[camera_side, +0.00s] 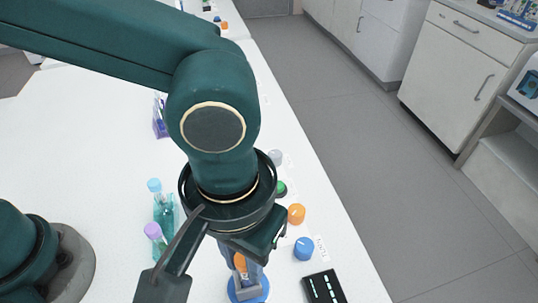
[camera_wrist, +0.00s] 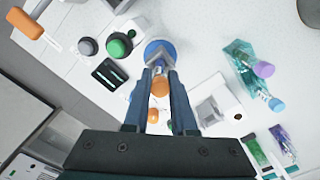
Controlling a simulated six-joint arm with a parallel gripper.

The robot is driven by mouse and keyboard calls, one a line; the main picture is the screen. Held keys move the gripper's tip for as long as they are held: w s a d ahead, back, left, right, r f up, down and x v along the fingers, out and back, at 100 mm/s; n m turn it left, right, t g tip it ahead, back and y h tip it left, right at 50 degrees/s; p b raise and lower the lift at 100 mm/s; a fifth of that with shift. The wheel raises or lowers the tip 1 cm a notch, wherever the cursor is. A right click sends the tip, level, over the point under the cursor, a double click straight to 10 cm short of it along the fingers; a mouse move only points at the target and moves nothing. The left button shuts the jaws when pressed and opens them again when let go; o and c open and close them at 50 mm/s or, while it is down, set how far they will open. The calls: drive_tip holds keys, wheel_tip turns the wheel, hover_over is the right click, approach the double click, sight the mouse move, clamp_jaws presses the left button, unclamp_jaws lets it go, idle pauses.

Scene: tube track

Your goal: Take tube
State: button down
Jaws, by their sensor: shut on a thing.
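An orange-capped tube (camera_wrist: 160,86) is between the two fingers of my gripper (camera_wrist: 160,98) in the wrist view. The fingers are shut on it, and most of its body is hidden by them. In the side view its orange top (camera_side: 240,262) shows below the wrist, between the fingers of my gripper (camera_side: 246,268). A round blue base (camera_side: 248,291) is directly under the gripper. The base also shows just beyond the fingertips in the wrist view (camera_wrist: 153,45). I cannot tell whether the tube touches the base.
A teal rack (camera_side: 163,215) with purple-capped and cyan-capped tubes stands left of the gripper. Orange (camera_side: 296,214), blue (camera_side: 303,248) and green (camera_side: 281,188) round pieces line the right side of the white table, near its edge. A black block (camera_side: 325,287) lies at the lower right.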

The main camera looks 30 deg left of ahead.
wheel_tip(320, 180, up, 3)
drive_tip(key=shift+f, duration=0.1)
drive_tip(key=w+a+r, duration=0.5)
drive_tip(key=a+r, duration=0.2)
drive_tip(key=a, duration=0.3)
drive_tip(key=shift+w, duration=0.35)
drive_tip(key=shift+a, duration=0.1)
